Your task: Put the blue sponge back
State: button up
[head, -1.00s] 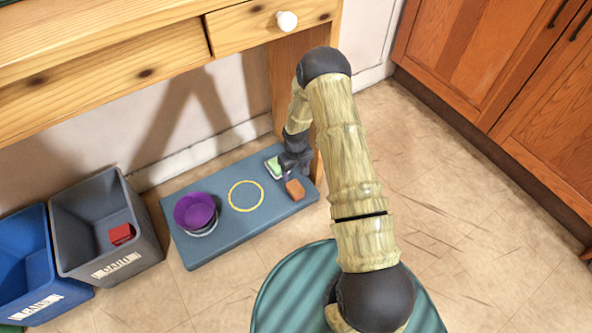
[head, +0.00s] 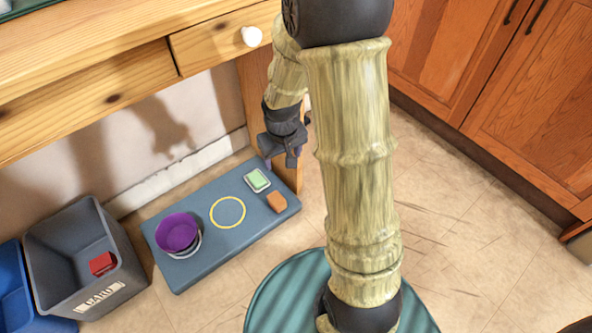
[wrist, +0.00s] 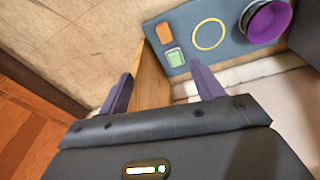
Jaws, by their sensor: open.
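I see no blue sponge in either view. My gripper (head: 283,162) is open and empty, raised above the far right part of the blue-grey mat (head: 191,267), close to the wooden table leg. Its two purple fingers stand apart in the wrist view (wrist: 162,70), with the leg behind them. On the mat are a green block in a pale tray (head: 257,180), an orange block (head: 277,202) and an empty yellow ring (head: 228,212). The green block (wrist: 175,57) and orange block (wrist: 164,32) also show in the wrist view.
A purple bowl (head: 177,232) sits in a metallic vessel on the mat. A grey bin (head: 62,262) holding a red block (head: 103,263) and a blue bin (head: 12,295) stand left. Floor right is clear.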

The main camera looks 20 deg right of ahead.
jog(key=s+r+m, duration=0.1)
jog(key=s+r, duration=0.6)
jog(key=s, duration=0.4)
jog(key=shift+a+t, duration=0.2)
jog(key=shift+t, duration=0.2)
